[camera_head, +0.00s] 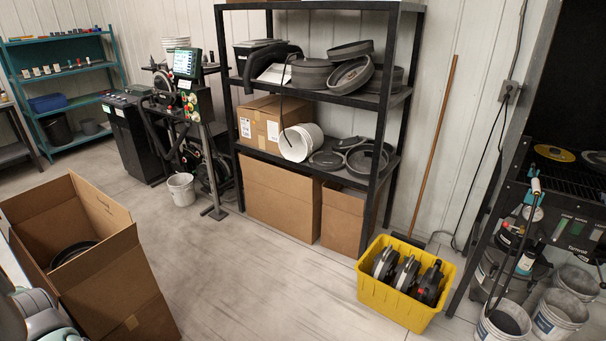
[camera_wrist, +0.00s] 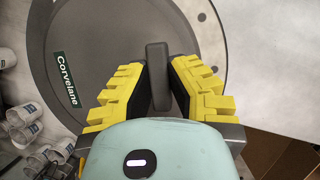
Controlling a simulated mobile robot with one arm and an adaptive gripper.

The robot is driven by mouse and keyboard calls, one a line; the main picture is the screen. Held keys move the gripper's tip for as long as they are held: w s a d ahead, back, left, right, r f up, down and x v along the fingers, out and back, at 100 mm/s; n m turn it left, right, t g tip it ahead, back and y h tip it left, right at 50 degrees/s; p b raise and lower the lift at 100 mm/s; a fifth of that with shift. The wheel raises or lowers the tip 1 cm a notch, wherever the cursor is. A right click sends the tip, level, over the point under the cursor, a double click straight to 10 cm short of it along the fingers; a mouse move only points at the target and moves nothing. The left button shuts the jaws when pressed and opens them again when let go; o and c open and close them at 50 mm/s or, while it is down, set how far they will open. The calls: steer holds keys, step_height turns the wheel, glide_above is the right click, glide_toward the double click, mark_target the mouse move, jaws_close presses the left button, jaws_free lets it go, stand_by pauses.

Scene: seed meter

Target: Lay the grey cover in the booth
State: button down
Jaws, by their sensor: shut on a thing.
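In the wrist view my gripper (camera_wrist: 159,72) has its yellow ridged fingers closed on a dark grey upright bar. The bar stands in front of a large round grey cover (camera_wrist: 100,88) with a green "Corvelane" label and a paler rim with holes. The bar looks like the cover's handle, but its joint is hidden by my gripper. The booth (camera_head: 518,170) is the dark, black-framed stand at the right of the head view, with a wire shelf inside. My gripper and the held cover are not in the head view; only part of my arm shows at its lower left.
A yellow lid (camera_head: 554,153) lies on the booth's shelf. Several buckets (camera_head: 558,315) stand below it. A yellow crate (camera_head: 405,300) with dark round parts sits on the floor before the black rack (camera_head: 385,110). An open cardboard box (camera_head: 115,275) stands at left. The middle floor is clear.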

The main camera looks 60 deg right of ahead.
steer(key=w+r+n, duration=0.1)
steer(key=d+r+n, duration=0.1)
steer(key=w+r+g, duration=0.1)
steer(key=r, duration=0.1)
steer(key=shift+w+d+n+h, duration=0.2)
steer(key=shift+w+n+h, duration=0.1)
steer(key=shift+w+n, duration=0.1)
steer(key=shift+w+d+r+n+g+h, duration=0.2)
steer(key=shift+w+d+r+n, duration=0.15)
steer(key=shift+w+r+n, duration=0.3)
steer(key=shift+w+d+r+n+g+h, duration=0.15)
steer(key=shift+w+d+r+n, duration=0.25)
steer(key=shift+r, duration=0.4)
steer(key=w+d+r+n+h, duration=0.2)
steer(key=w+d+r+n, duration=0.3)
steer(key=r, duration=0.5)
steer(key=w+n+g, duration=0.1)
steer(key=w+n, duration=0.1)
steer(key=n, duration=0.1)
steer(key=shift+w+r+h, duration=0.3)
steer(key=shift+r+h, duration=0.05)
steer(key=shift+s+a, duration=0.1)
steer(key=shift+s, duration=0.1)
